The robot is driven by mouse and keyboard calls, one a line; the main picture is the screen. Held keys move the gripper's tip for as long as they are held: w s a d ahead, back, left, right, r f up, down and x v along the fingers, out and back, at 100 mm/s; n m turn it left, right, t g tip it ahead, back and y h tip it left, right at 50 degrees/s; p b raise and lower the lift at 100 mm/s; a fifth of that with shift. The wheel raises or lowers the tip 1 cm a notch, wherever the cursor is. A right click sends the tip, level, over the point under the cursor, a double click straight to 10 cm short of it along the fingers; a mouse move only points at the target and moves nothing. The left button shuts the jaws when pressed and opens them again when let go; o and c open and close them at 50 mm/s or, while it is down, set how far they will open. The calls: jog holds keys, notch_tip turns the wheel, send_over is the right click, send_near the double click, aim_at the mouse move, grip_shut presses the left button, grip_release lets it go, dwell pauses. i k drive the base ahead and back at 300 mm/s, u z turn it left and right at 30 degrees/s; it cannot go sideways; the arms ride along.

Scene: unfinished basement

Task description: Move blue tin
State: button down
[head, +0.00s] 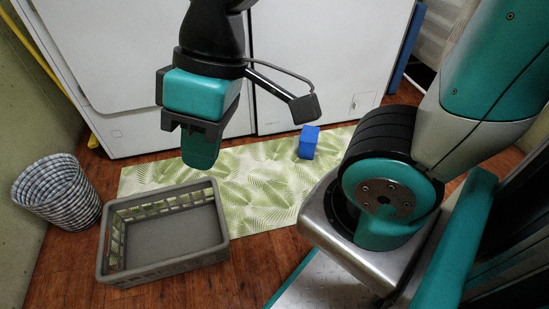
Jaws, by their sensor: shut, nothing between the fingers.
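The blue tin (308,142) is a small blue block-like thing. It stands on the green leaf-patterned mat (262,190), towards its far right part. My gripper (201,150) is teal and black and hangs in the air to the left of the tin, apart from it. It points down and its fingers are shut with nothing seen in them. The tin is in full view.
An empty grey crate (222,215) stands on the wooden floor, overlapping the mat's front left. A checked woven basket (58,193) stands at the left by the wall. White appliances (320,60) block the back. The mat's middle is clear.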

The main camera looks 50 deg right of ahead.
aim_at(307, 151)
jog(key=u, duration=0.1)
jog(key=k, duration=0.85)
jog(key=z, duration=0.65)
jog(key=i, duration=0.5)
